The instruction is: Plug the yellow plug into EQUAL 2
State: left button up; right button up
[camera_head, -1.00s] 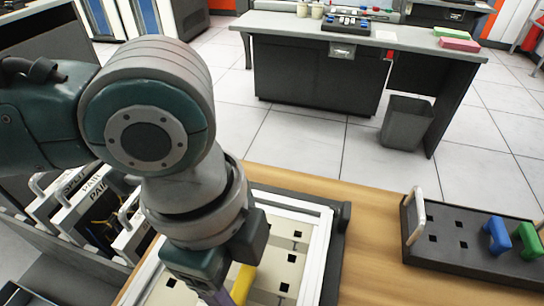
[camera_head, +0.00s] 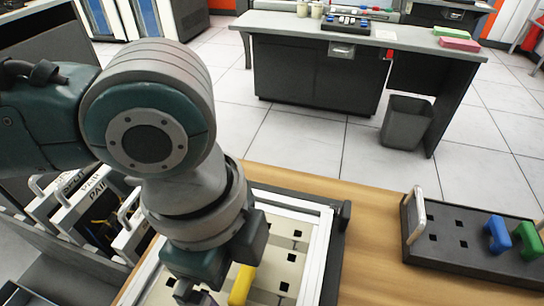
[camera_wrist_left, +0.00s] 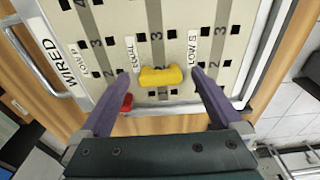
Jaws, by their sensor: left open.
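The yellow plug (camera_wrist_left: 162,76) lies across the wired board (camera_wrist_left: 125,20) beside the EQUAL label (camera_wrist_left: 131,52), about level with the 2 marks of the neighbouring columns. It covers what is under it, and I cannot tell how deep it sits. The plug also shows in the head view (camera_head: 241,286), partly behind my arm. My left gripper (camera_wrist_left: 160,78) is open, with one purple finger on each side of the plug and a gap to both. A red plug (camera_wrist_left: 127,103) sits lower left of the yellow one. My right gripper is not in view.
A dark rack (camera_head: 470,262) with a blue plug (camera_head: 497,234) and a green plug (camera_head: 526,240) stands on the wooden table at the right. Labelled boards (camera_head: 75,205) stand at the left. Bare table lies between wired board and rack.

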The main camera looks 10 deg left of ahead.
pick_arm(q)
notch_tip(320, 180, up, 10)
jog(key=a+p, duration=0.1)
jog(key=p, duration=0.1)
jog(key=shift+a+f, duration=0.1)
jog(key=shift+f, duration=0.05)
